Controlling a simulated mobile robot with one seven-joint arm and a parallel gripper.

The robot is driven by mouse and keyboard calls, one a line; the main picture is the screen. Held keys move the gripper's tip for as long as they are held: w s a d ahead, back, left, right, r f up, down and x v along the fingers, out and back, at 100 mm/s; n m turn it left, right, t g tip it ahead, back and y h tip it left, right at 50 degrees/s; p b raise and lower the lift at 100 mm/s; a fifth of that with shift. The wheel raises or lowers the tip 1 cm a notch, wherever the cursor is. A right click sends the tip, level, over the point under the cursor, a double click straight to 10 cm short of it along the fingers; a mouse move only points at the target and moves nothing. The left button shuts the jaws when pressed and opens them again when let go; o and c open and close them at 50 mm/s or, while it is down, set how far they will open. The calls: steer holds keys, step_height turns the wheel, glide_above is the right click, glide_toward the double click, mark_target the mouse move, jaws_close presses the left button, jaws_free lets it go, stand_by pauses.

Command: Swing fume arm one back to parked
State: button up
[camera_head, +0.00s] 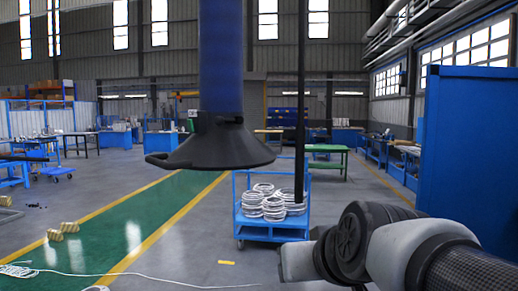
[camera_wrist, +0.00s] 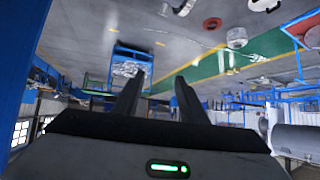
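The fume arm (camera_head: 221,60) hangs down from the top of the head view as a thick blue tube. It ends in a black flared hood (camera_head: 222,145) with a loop-like handle (camera_head: 163,159) at its lower left. The hood hangs in the air, apart from my arm, which shows at the lower right of that view. My gripper (camera_wrist: 159,80) is in the wrist view with its two dark fingers spread and nothing between them. The gripper is not in the head view. I cannot pick out the hood in the wrist view.
A blue cart (camera_head: 271,226) with coiled white hoses stands behind the hood, beside a dark vertical pole (camera_head: 300,90). A blue panel (camera_head: 468,150) closes off the right side. A green floor lane (camera_head: 150,225) runs at left. A white cable (camera_head: 190,284) lies on the floor.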

steer(key=w+r+t+b, duration=0.1)
steer(key=w+r+t, duration=0.3)
steer(key=w+r, duration=0.5)
steer(key=m+t+h, duration=0.2)
steer(key=t+h, duration=0.2)
glide_toward(299, 153)
steer(key=w, duration=0.5)
steer(key=w+d, duration=0.1)
steer(key=w, duration=0.4)
steer(key=w+d, duration=0.1)
steer(key=w, duration=0.4)
steer(key=shift+d+f, duration=0.2)
steer(key=shift+f, duration=0.05)
jaws_close()
